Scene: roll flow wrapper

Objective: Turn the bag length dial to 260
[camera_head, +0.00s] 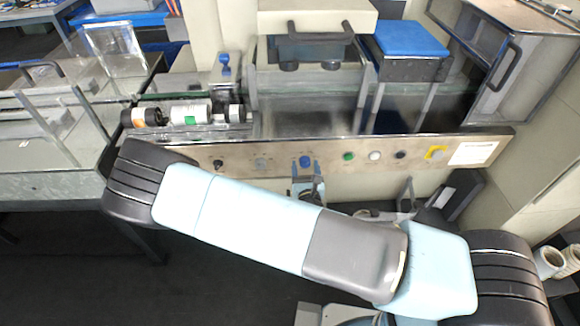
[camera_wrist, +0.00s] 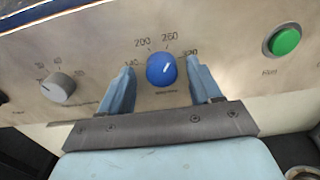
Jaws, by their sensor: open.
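The blue bag length dial (camera_wrist: 161,69) sits on the metal panel in the wrist view, with printed marks around it that include 200, 260 and a partly covered figure at each side. A pale pointer line shows on its face, but I cannot tell exactly which mark it points to. My gripper (camera_wrist: 158,75) is open, one finger on each side of the dial; contact is not visible. In the head view the blue dial (camera_head: 306,161) is on the front panel, with my gripper (camera_head: 307,185) just below it, partly hidden behind my arm.
A grey dial (camera_wrist: 58,88) is left of the blue one, and a green button (camera_wrist: 284,41) is to the right. The front panel (camera_head: 330,152) also carries a white button (camera_head: 375,155) and a yellow-backed switch (camera_head: 436,153). Film rolls (camera_head: 185,114) lie above the panel's left end.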

